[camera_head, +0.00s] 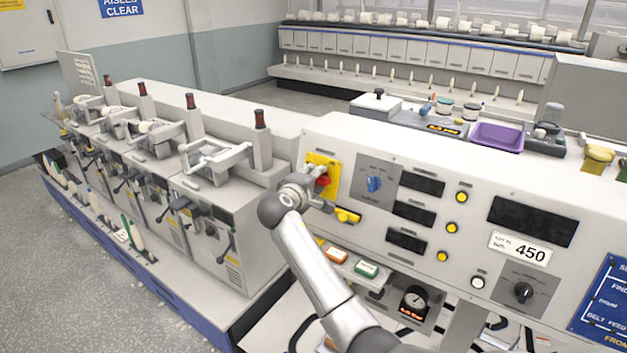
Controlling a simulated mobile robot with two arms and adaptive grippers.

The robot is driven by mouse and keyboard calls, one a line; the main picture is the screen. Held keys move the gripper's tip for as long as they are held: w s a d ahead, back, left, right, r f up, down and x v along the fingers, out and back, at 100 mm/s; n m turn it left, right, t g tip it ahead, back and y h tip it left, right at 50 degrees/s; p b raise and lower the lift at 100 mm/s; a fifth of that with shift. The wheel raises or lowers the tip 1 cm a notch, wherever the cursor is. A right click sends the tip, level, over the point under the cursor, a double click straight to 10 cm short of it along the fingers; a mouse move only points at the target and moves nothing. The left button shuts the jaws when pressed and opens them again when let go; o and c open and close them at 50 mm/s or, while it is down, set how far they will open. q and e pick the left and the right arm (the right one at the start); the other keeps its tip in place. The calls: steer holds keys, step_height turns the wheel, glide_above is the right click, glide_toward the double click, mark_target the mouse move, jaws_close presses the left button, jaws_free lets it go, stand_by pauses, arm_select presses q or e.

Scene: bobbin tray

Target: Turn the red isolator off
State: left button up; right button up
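The red isolator handle (323,181) sits on a yellow plate (316,161) at the left end of the light grey control panel. My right arm comes up from the bottom, right of the middle. It bends at the left, so its gripper (326,197) is right at the lower part of the isolator. The gripper is small here and partly hidden by its own wrist. I cannot tell if its fingers are open or shut, or if they touch the handle. The handle's exact angle is partly hidden. My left gripper is out of view.
A yellow part (348,216) sticks out just below right of the isolator. A blue rotary switch (374,183) is to its right. Winding units with red-topped posts stand left. A purple tray (497,136) is behind.

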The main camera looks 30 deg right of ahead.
steer(key=v, duration=1.2)
